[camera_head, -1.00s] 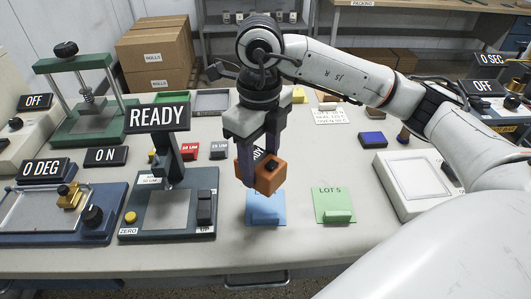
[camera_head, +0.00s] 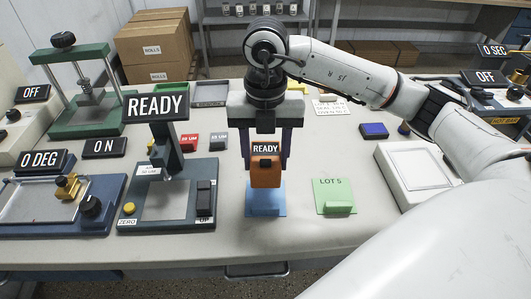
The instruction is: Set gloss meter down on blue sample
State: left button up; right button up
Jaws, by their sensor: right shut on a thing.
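The gloss meter (camera_head: 266,172) is an orange block with a dark display reading READY. My right gripper (camera_head: 266,160) is shut on it, with one dark finger on either side. The blue sample (camera_head: 264,204) lies on the table directly below and behind the meter in the picture, and its upper part is hidden by the meter. The meter looks upright and square to the sample. I cannot tell whether its underside touches the blue sample. My left gripper is not in view.
A green sample marked LOT 5 (camera_head: 333,196) lies just right of the blue one. A thickness gauge (camera_head: 166,205) with a READY display stands to the left. A white-framed tray (camera_head: 414,175) is at the right. Bare table lies in front of the samples.

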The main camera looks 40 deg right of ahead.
notch_tip(320, 180, down, 5)
jog(key=b, duration=0.3)
jog(key=shift+f+b, duration=0.2)
jog(key=shift+b, duration=0.1)
jog(key=shift+f, duration=0.25)
dwell(0.3)
jog(key=o, duration=1.4)
jog(key=shift+f, duration=0.1)
jog(key=shift+c, duration=0.2)
